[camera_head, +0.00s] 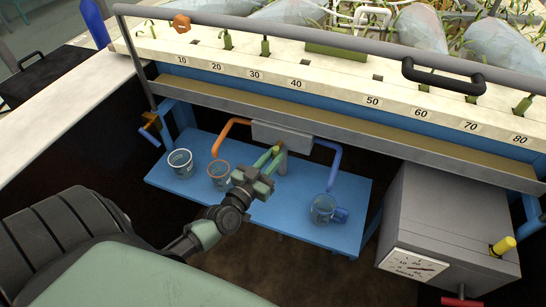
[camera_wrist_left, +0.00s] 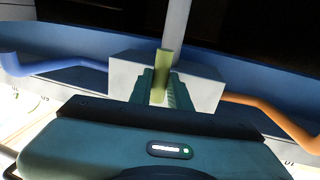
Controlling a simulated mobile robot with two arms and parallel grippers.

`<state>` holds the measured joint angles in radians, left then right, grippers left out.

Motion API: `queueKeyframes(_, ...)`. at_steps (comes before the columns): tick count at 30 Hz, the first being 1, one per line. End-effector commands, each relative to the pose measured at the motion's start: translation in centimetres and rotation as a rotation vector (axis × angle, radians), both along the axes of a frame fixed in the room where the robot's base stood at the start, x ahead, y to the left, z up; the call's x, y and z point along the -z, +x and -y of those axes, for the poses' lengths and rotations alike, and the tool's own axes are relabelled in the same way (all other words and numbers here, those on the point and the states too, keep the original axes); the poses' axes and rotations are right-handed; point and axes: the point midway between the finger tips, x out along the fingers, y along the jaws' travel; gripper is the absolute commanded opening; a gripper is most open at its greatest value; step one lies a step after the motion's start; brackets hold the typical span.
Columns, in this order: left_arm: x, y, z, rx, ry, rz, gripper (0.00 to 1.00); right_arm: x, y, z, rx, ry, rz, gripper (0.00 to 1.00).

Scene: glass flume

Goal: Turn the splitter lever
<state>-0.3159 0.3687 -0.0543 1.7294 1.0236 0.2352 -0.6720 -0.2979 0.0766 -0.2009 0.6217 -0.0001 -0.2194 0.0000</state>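The splitter box (camera_head: 282,135) is a grey block under the flume bench, with an orange pipe on its left and a blue pipe on its right in the head view. The splitter lever is a yellow-green bar; it stands in front of the pale box in the left wrist view (camera_wrist_left: 163,62). My left gripper (camera_head: 272,158) reaches up to the box. In the left wrist view its green fingers (camera_wrist_left: 160,88) lie on both sides of the lever and appear closed on it. The fingers hide part of the lever. My right gripper is not in view.
A blue shelf (camera_head: 280,215) below holds a white-rimmed beaker (camera_head: 180,163), an orange-rimmed beaker (camera_head: 219,175) and a blue-handled beaker (camera_head: 323,209). A grey box with a dial (camera_head: 413,265) stands at right. The numbered bench edge (camera_head: 345,94) and a rail overhang the shelf.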

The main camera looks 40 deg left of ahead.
Motion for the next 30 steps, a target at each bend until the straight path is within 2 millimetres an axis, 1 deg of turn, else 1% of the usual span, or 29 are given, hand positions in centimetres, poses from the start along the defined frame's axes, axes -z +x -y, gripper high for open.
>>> queueKeyframes(6,-0.2,0.1,0.0,-0.001,-0.007,0.006,0.0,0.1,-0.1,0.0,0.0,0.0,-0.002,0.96)
queueKeyframes(11,-0.2,0.1,0.0,0.0,-0.05,0.019,0.0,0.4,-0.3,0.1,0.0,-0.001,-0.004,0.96)
queueKeyframes(30,-0.5,0.3,0.5,-0.002,-0.475,0.13,0.0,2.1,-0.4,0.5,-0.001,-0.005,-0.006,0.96)
